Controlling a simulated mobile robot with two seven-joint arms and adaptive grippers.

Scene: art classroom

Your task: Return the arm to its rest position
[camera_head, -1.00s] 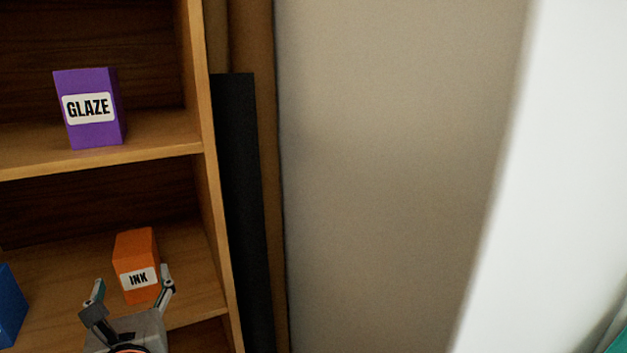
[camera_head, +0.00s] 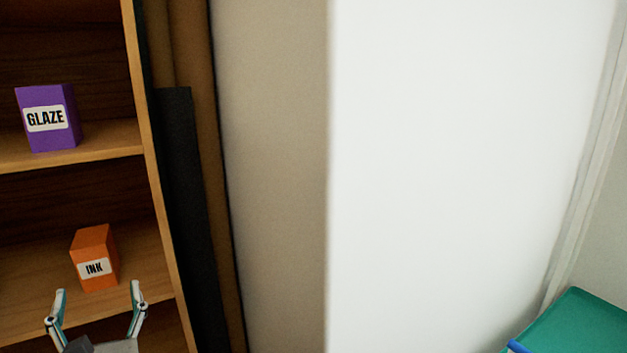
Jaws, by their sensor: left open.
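My left gripper (camera_head: 97,298) is at the bottom left, its two fingers spread apart with nothing between them. It is in front of and below an orange box labelled INK (camera_head: 95,260), apart from it as far as I can tell. The orange box stands upright on the lower shelf (camera_head: 40,288) of a wooden bookcase. The rest of my left arm is cut off by the bottom edge. My right gripper is not in view.
A purple box labelled GLAZE (camera_head: 48,118) stands on the upper shelf (camera_head: 100,147). The bookcase's side panel (camera_head: 152,170) is close right of the gripper. A black panel (camera_head: 190,230) and a white surface (camera_head: 450,160) lie further right. A teal surface (camera_head: 575,325) shows at bottom right.

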